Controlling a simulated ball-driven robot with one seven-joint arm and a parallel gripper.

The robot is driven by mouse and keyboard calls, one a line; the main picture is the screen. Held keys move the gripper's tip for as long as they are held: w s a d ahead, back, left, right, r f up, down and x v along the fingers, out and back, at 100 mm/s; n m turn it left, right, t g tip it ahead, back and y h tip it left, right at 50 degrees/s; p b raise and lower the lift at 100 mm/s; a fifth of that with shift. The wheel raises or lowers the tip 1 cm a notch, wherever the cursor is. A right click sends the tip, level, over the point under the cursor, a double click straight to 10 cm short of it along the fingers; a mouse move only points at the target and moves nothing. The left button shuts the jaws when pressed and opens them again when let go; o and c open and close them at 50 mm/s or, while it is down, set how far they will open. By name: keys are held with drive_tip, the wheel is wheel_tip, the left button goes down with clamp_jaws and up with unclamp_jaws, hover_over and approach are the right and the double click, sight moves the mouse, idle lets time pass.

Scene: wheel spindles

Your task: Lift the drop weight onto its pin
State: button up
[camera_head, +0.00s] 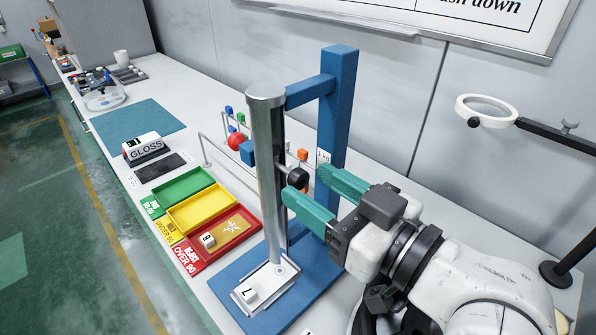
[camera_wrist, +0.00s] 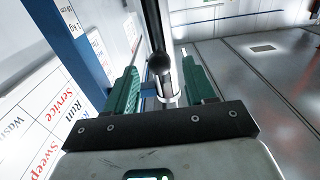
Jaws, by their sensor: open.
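A drop tester stands on a blue base (camera_head: 317,286), with a blue post (camera_head: 338,110) and a slotted silver tube (camera_head: 264,150). A round black knob (camera_head: 298,178) sticks out at the tube's slot; it appears to belong to the drop weight, whose body I cannot make out. My gripper (camera_head: 305,184) is open, its green fingers on either side of the knob. In the wrist view the knob (camera_wrist: 160,62) sits between the fingers (camera_wrist: 160,78), with a gap visible on each side. I cannot clearly identify the pin.
Green (camera_head: 182,186), yellow (camera_head: 204,207) and red trays (camera_head: 243,219) lie left of the tester. A wire rail with coloured beads (camera_head: 236,142) stands behind it. A ring magnifier (camera_head: 487,110) is at the right. A numbered white block (camera_head: 247,295) rests at the tube's foot.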

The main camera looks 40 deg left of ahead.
sight(304, 182)
drive_tip(key=shift+w+a, duration=0.15)
drive_tip(key=shift+a, duration=1.7)
drive_tip(key=shift+c, duration=0.3)
clamp_jaws()
